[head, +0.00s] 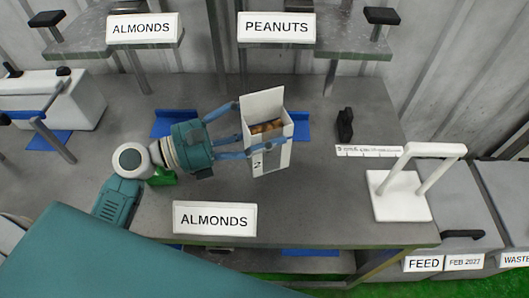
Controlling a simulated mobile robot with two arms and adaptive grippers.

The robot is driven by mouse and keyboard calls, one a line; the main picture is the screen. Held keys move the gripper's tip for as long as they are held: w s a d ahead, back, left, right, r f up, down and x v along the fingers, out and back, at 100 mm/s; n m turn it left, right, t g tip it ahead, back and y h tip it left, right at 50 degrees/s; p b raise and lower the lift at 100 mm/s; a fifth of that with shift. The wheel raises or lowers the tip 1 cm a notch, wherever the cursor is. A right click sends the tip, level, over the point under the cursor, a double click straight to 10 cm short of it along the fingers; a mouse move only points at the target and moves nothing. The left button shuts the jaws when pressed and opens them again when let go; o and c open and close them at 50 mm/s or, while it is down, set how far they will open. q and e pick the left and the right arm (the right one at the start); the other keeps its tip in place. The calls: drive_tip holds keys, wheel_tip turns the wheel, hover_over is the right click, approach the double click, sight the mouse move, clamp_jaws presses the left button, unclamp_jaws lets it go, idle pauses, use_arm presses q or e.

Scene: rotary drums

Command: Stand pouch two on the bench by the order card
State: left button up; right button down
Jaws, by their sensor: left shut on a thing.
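Pouch two (271,158) is a white, open-topped packet with a mark that looks like a 2 on its front and brown contents at its mouth. It is upright, near the middle of the bench (330,205) in the head view. My left gripper (241,144) comes from the left, and its blue fingers are shut on the pouch. I cannot tell whether the pouch's base touches the bench. A white card reading ALMONDS (215,218) stands at the bench's front edge, below and left of the pouch. My right gripper is not in view.
Signs reading ALMONDS (142,28) and PEANUTS (276,27) are on raised plates behind. A white stand (400,195) and a printed strip (370,151) are on the right. A small black object (345,125) is right of the pouch. Bins are beyond the bench's right end.

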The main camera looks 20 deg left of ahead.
use_arm(q)
wheel_tip(320, 180, down, 9)
drive_tip(key=shift+r+b, duration=0.2)
drive_tip(key=shift+b, duration=0.1)
drive_tip(key=shift+f, duration=0.1)
drive_tip(key=o, duration=2)
drive_tip(key=shift+c, duration=0.2)
drive_tip(key=b+v, duration=0.2)
drive_tip(key=v, duration=1)
drive_tip(key=shift+b, duration=0.3)
drive_tip(key=shift+s, duration=0.1)
